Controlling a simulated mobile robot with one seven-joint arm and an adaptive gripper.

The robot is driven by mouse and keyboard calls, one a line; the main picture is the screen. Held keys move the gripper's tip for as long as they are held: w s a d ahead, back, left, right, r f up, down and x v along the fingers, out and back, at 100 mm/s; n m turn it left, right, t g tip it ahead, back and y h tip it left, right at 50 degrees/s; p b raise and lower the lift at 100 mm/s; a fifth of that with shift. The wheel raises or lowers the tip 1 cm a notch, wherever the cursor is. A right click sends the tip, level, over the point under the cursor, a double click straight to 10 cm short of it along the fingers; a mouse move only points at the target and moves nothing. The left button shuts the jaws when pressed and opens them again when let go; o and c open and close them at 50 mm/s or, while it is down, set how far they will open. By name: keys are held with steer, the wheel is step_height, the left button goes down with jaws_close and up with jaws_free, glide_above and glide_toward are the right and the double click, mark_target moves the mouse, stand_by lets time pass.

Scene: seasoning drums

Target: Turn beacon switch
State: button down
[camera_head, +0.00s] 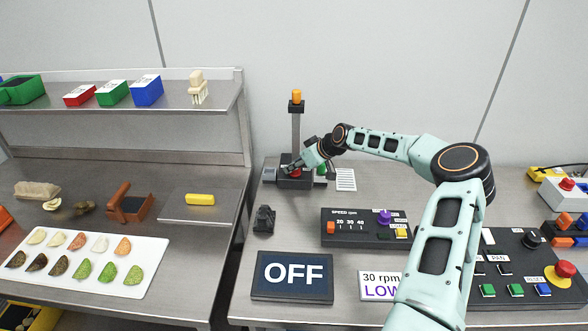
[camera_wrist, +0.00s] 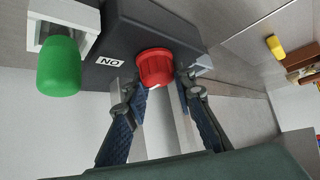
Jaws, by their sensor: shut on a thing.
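The beacon's dark switch box (camera_head: 295,184) stands at the back of the right-hand bench. A grey post rises behind it with an orange beacon lamp (camera_head: 296,96) on top; I cannot tell whether it is lit. The red ribbed switch knob (camera_wrist: 155,67) sticks out from the dark box in the wrist view. A small white label (camera_wrist: 108,61) with upside-down lettering is beside it. My gripper (camera_wrist: 156,86) is shut on the red knob, with one finger on each side. In the head view, my gripper (camera_head: 296,167) partly covers the knob.
A green knob (camera_wrist: 60,67) on a light housing is close to my gripper. An OFF display (camera_head: 292,276), a speed panel (camera_head: 342,242) and a small black device (camera_head: 264,219) stand in front. A metal shelf (camera_head: 190,101) is to the left.

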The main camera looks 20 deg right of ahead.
steer(key=shift+f+n, duration=0.1)
steer(key=shift+n, duration=0.2)
stand_by(0.4)
steer(key=c, duration=1.6)
jaws_free()
steer(key=shift+s, duration=0.1)
steer(key=v, duration=1.2)
steer(key=shift+d, duration=0.15)
